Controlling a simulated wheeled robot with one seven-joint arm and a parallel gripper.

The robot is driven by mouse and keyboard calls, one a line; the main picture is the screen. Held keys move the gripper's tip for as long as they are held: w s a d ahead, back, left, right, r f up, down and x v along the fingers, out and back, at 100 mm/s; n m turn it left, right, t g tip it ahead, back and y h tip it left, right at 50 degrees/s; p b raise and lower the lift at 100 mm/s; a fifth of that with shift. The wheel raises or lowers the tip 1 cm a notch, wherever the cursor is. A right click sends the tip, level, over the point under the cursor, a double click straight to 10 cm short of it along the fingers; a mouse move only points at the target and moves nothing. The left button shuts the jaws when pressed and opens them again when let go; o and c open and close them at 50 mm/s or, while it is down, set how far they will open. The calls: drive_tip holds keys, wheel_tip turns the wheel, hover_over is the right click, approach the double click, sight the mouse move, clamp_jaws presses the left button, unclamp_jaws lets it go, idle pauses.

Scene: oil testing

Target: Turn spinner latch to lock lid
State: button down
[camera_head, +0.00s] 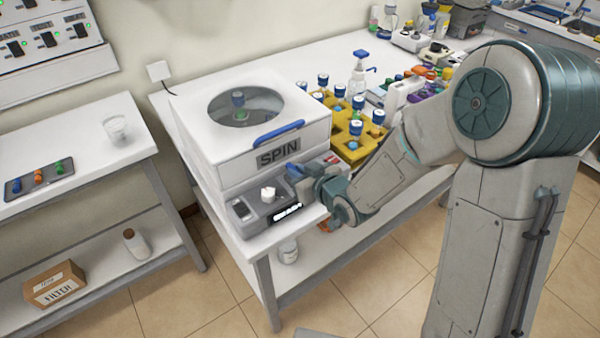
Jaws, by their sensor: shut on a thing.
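The spinner (205,150) is a white box marked SPIN on the front left of the table. Its lid (290,98) is down, with a round window and a blue handle (278,132) on its front edge. A blue piece that looks like the spinner latch (293,171) shows on the front below the SPIN label. My gripper (304,179) is at the spinner's front right, shut on this latch. My fingers and wrist hide part of it, so its exact angle is unclear. A white knob (268,193) is on the control panel left of my gripper.
A yellow rack (352,148) with blue-capped vials stands right of the spinner, close behind my forearm. A pump bottle (358,78) and several coloured caps are farther back. A side table (85,195) at left holds a tray (40,178) and cup (115,128).

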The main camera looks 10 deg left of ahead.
drive_tip(key=shift+s+a+f+b, duration=0.1)
drive_tip(key=shift+f+b, duration=0.1)
drive_tip(key=shift+b, duration=0.4)
drive_tip(key=m+t+h+b, duration=0.1)
drive_tip(key=b, duration=0.1)
drive_tip(key=m+b, duration=0.1)
drive_tip(key=b, duration=0.1)
drive_tip(key=shift+s+a+f+t+h, duration=0.1)
drive_tip(key=shift+s+a+t+h, duration=0.1)
drive_tip(key=shift+t+h, duration=0.2)
drive_tip(key=shift+s+a+m+t+h+b, duration=0.15)
drive_tip(key=shift+m+t+h+b, duration=0.25)
drive_tip(key=shift+m+h+b, duration=0.55)
drive_tip(key=shift+a+r+m+t+h, duration=0.25)
drive_tip(key=shift+m+t+h, duration=0.15)
drive_tip(key=shift+m+h, duration=0.25)
drive_tip(key=m+h+p, duration=0.2)
drive_tip(key=m+h, duration=0.1)
drive_tip(key=m+t+h+p, duration=0.1)
drive_tip(key=h, duration=0.1)
drive_tip(key=shift+s+a+r+p, duration=0.1)
drive_tip(key=shift+a+r+p, duration=0.1)
drive_tip(key=shift+a+p, duration=0.15)
drive_tip(key=shift+a+f+m+g+h+p, duration=0.1)
drive_tip(key=shift+a+m+g+h+p, duration=0.1)
drive_tip(key=shift+m+h+p, duration=0.75)
drive_tip(key=shift+a+f+m+g+h+p, duration=0.15)
drive_tip(key=shift+m+h+p, duration=0.5)
drive_tip(key=shift+m+h, duration=0.45)
drive_tip(key=shift+h, duration=0.25)
